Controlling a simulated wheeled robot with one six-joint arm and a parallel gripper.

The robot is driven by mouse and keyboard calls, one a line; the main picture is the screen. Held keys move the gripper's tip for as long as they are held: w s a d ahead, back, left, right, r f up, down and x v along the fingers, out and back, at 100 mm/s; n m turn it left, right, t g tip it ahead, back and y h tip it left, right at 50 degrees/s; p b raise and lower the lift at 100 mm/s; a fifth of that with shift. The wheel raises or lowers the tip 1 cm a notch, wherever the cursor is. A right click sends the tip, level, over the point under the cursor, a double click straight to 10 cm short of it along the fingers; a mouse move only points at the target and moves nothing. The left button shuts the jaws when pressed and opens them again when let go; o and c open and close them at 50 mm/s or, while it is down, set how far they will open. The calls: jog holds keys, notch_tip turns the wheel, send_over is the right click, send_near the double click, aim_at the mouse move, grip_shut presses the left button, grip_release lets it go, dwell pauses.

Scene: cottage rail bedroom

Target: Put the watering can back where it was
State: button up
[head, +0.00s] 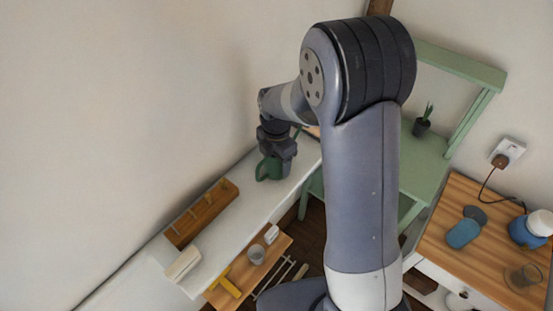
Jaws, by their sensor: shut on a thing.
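The green watering can (268,170) is at the far end of the long white ledge (226,228), under my gripper (277,156). My gripper points down and is shut on the watering can. Only part of the can shows, with its handle to the left; the rest is hidden by my gripper. I cannot tell whether the can touches the ledge or hangs just above it.
A wooden peg rail (201,213) and a white block-like object (183,264) lie along the ledge. A lower wooden shelf (236,272) holds a grey cup (256,254). A green chair (425,165) with a small potted plant (423,122) stands behind my arm. A wooden-topped bedside cabinet (455,215) is at right.

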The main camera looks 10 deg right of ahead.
jog(key=shift+f, duration=0.1)
jog(key=o, duration=1.3)
jog(key=shift+c, duration=0.2)
notch_tip(320, 180, up, 12)
jog(key=shift+r+b, duration=0.15)
jog(key=shift+b, duration=0.2)
